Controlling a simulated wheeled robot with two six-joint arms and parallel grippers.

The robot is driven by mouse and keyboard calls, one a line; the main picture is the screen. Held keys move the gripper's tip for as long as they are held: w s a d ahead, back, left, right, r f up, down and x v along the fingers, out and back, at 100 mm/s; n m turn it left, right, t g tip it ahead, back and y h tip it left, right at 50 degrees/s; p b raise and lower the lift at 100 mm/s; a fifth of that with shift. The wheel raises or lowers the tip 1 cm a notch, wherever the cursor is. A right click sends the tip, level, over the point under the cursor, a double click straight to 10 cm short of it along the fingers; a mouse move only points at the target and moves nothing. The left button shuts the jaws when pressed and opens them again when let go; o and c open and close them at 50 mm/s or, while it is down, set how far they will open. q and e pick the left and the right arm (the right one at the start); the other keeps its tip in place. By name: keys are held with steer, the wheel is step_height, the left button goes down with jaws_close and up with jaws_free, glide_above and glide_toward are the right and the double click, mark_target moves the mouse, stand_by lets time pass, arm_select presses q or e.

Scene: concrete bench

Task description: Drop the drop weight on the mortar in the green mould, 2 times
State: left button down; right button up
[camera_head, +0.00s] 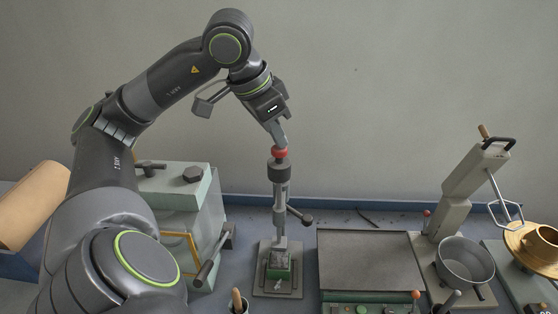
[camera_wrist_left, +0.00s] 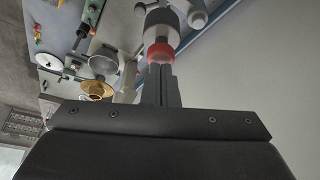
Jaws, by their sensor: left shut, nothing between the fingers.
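The drop weight (camera_head: 278,174) is a grey cylinder with a red top (camera_head: 280,153), upright on a stand at the middle of the bench. Below it the green mould (camera_head: 278,273) sits on a grey base plate (camera_head: 263,289). The foot of the drop device stands over the mould, and I cannot make out the mortar clearly. My left gripper (camera_head: 280,144) is shut and empty, its fingertips right at the red top from above. In the left wrist view the shut fingers (camera_wrist_left: 161,72) point at the red top (camera_wrist_left: 160,53); I cannot tell if they touch. My right gripper is not in view.
A pale green machine (camera_head: 180,187) stands left of the device. A dark flat plate (camera_head: 368,260) lies to the right, then a metal pot (camera_head: 465,262), a beige stand (camera_head: 473,180) and a brass bowl (camera_head: 540,241). A wooden handle (camera_head: 238,300) stands at the front.

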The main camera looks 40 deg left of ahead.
arm_select(q)
steer(key=shift+r+p, duration=1.5)
steer(key=shift+r, duration=0.45)
